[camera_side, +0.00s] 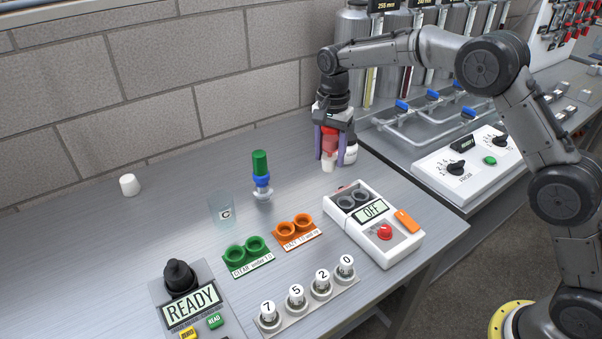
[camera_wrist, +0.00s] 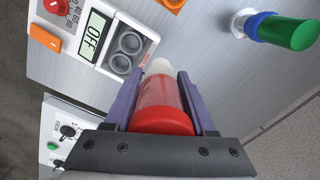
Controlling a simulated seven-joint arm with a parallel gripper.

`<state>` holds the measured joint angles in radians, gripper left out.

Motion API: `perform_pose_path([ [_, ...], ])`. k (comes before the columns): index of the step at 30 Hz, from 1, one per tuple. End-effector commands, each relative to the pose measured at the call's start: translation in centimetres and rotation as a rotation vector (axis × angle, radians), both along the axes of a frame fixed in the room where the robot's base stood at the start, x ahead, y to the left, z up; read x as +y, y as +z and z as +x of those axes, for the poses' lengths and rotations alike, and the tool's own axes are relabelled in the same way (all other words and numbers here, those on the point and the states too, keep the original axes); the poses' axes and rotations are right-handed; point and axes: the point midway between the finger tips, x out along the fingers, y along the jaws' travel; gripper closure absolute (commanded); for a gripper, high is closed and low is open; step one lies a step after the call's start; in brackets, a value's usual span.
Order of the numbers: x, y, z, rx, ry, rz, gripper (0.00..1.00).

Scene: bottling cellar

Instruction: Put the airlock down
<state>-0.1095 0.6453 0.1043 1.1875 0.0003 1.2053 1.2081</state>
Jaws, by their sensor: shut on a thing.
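My gripper (camera_side: 331,154) is shut on the airlock (camera_side: 330,139), a red body with a pale, whitish lower tip. In the wrist view, the airlock (camera_wrist: 163,108) lies between the two purple fingers of my gripper (camera_wrist: 160,84), with its pale end pointing away from the camera. In the side view it hangs upright, tip down, at the back right of the grey bench. The tip is close to the bench top; I cannot tell whether it touches. The fingers partly hide the red body.
A white bottle (camera_side: 350,153) stands just right of my gripper. Left of it is a green-and-blue piece with a clear base (camera_side: 261,175). The white device reading OFF (camera_side: 397,243) is in front. A clear cup (camera_side: 221,211) and white cap (camera_side: 129,185) stand left; bare bench lies between.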

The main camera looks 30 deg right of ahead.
Motion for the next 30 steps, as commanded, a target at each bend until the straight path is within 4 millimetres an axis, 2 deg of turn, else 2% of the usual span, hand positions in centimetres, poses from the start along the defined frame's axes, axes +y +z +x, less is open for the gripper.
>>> perform_pose_path([
  [3,0.2,-1.0,2.2,-0.001,-0.001,0.000,1.00],
  [10,0.5,-2.6,5.6,-0.001,-0.001,0.000,1.00],
  [18,0.9,-6.4,8.7,-0.001,-0.001,0.000,1.00],
  [22,1.0,-7.4,9.6,-0.002,-0.001,0.000,1.00],
  [30,1.0,-8.2,10.3,-0.001,-0.001,0.000,1.00],
])
